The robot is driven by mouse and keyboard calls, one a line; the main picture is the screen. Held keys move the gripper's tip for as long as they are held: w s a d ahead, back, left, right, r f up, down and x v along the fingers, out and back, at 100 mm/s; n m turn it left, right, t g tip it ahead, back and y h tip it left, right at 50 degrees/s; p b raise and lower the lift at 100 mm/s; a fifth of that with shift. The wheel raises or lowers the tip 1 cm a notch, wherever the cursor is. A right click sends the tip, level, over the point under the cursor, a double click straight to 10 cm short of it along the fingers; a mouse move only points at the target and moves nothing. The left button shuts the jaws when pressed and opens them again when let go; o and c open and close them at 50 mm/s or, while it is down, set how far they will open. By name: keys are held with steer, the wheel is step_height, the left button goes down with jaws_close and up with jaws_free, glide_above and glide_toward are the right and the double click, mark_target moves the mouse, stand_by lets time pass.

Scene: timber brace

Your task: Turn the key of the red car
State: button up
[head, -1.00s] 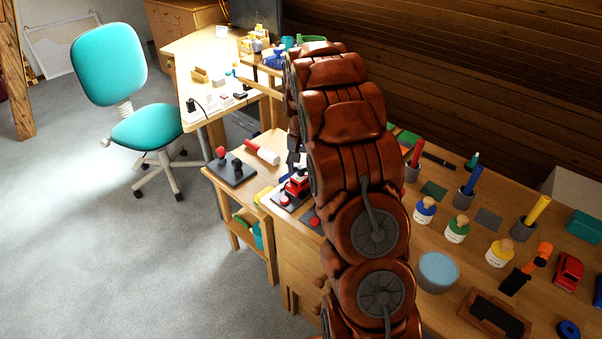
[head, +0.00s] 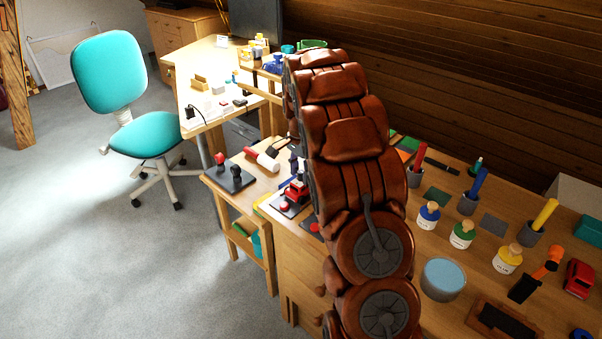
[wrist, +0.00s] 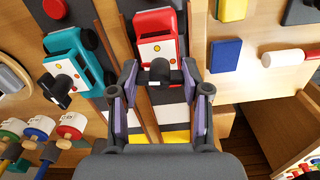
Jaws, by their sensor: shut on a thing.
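The red car (wrist: 158,36) stands in the upper middle of the wrist view, its pale front panel facing my gripper. The black key (wrist: 160,72) sticks out from that front. My gripper (wrist: 160,82) is shut on the key, with one purple-and-grey finger on each side of it. In the head view, a small red vehicle (head: 298,188) on a dark base shows beside my arm, which hides much of the area around my gripper.
A teal car (wrist: 75,58) with its own black key (wrist: 57,88) stands close to the left. A blue block (wrist: 225,55) and a white roller (wrist: 285,58) lie right. Another red toy car (head: 578,278) is on the far-right bench.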

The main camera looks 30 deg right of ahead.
mark_target(301, 171)
steer(key=shift+m, duration=0.3)
steer(key=o, duration=1.2)
steer(key=shift+c, duration=0.2)
step_height(301, 171, up, 12)
